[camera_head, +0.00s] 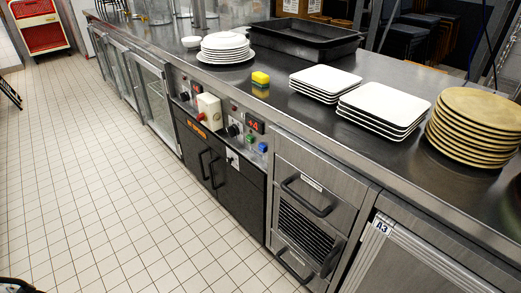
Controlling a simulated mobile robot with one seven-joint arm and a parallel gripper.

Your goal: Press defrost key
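A control panel (244,142) is set in the front of the steel counter. It has a red-lit display reading about +4 (254,125), a green key (250,139), a blue key (262,147) and a black knob (233,130). Key markings are too small to read, so I cannot tell which key is defrost. My gripper is not in view, and nothing is seen touching the keys.
A pale box with a red button (208,111) juts out left of the panel. Drawers with black handles (307,195) stand to its right. The tiled floor (105,190) in front is clear.

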